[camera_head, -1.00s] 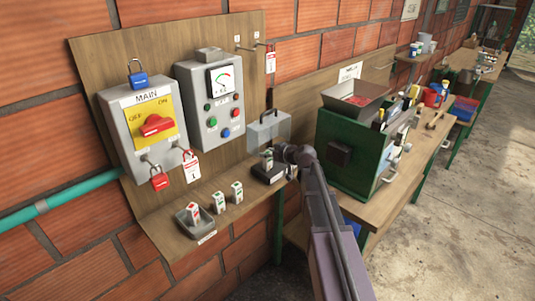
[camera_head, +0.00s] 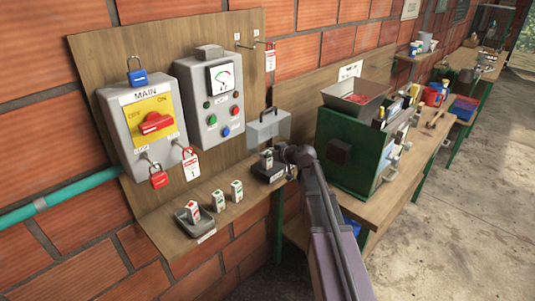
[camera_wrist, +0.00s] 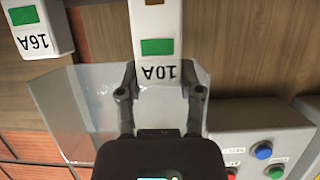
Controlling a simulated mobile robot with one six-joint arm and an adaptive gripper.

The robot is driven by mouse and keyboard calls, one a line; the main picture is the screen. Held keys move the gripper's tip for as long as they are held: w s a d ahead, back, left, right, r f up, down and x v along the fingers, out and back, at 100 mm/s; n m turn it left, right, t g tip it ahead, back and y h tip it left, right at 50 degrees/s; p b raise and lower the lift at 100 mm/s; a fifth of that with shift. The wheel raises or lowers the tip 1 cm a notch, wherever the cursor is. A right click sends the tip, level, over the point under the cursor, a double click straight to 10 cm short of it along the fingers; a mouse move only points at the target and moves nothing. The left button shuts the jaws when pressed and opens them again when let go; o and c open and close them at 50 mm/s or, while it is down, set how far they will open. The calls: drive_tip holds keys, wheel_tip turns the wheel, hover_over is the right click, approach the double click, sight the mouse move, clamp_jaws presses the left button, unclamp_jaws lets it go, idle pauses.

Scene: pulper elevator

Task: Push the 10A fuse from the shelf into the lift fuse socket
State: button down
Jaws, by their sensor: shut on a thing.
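My gripper (camera_wrist: 160,92) is shut on the 10A fuse (camera_wrist: 157,45), a white block with a green patch and an upside-down "10A" label in the wrist view. One finger lies on each side of it. In the head view the fuse (camera_head: 267,158) stands upright at the dark lift fuse socket (camera_head: 268,173), at the right end of the wooden shelf (camera_head: 180,236). My gripper comes in from the right. The fuse's lower end is hidden, so I cannot tell how deep it sits.
A clear cover (camera_head: 268,128) stands behind the socket. Two green-marked fuses (camera_head: 218,200) (camera_head: 236,190) stand on the shelf, left of the socket. A red-marked fuse (camera_head: 193,210) is in a grey tray (camera_head: 207,228). A control box (camera_head: 211,105) hangs above; a green machine (camera_head: 350,145) stands right.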

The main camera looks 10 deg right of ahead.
drive_tip(key=shift+f+b, duration=1.35)
idle(1.7)
idle(0.4)
drive_tip(key=shift+c, duration=0.9)
unclamp_jaws()
drive_tip(key=shift+s, duration=0.1)
